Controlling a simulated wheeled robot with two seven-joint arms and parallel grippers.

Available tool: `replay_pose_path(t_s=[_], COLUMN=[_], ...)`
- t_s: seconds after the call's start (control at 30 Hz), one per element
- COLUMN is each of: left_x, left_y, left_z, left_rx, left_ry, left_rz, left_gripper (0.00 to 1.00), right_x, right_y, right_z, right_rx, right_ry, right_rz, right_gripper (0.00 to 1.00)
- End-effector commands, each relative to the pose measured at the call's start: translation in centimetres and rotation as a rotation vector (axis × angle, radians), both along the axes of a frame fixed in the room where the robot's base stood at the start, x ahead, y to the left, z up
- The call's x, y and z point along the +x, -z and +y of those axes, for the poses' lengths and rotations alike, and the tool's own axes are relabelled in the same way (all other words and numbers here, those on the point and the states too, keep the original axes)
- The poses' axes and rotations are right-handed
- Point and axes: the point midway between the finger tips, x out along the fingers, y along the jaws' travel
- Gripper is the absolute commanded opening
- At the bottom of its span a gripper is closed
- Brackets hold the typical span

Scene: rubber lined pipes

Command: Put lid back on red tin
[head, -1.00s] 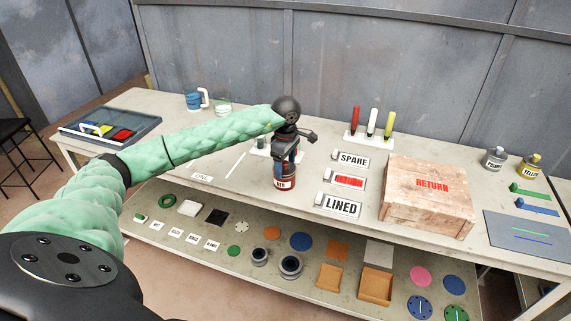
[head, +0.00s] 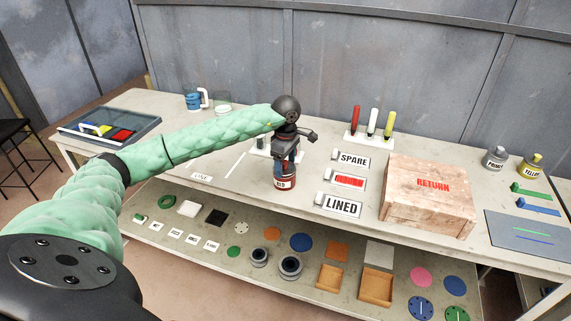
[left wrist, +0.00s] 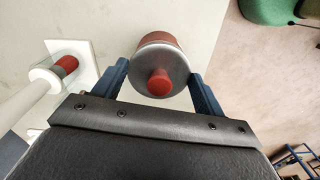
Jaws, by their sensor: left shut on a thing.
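The red tin (head: 285,183) stands upright near the front edge of the table, with a pale band round it. My left gripper (head: 288,158) is directly above it, pointing down. In the left wrist view my left gripper (left wrist: 160,73) has its two blue fingers on either side of the round grey metal lid (left wrist: 148,75), shut on it. A red knob (left wrist: 159,82) stands up from the lid. A strip of the red tin (left wrist: 158,38) shows beyond the lid. Whether the lid is fully seated or slightly raised, I cannot tell. My right gripper is not in view.
A white holder (head: 259,147) stands just behind the tin. A lower shelf (head: 215,262) holds discs and rings. The table left of the tin is mostly clear.

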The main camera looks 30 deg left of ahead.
Motion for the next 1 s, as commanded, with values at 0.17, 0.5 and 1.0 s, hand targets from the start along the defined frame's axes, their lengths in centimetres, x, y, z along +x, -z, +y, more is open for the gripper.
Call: replay_pose_path(t_s=[0.17, 0.5, 1.0], left_x=[0.00, 0.00, 0.00], left_y=[-0.02, -0.01, -0.19], left_z=[0.00, 0.00, 0.00], left_rx=[0.000, 0.000, 0.000], left_ry=[0.000, 0.000, 0.000], left_rz=[0.000, 0.000, 0.000], left_gripper=[0.49, 0.96, 1.00], right_x=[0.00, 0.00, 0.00], right_y=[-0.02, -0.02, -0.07], right_z=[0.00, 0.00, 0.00], right_rx=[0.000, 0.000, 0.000], right_ry=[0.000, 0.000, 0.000], right_rz=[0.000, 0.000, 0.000], right_gripper=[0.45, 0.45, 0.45])
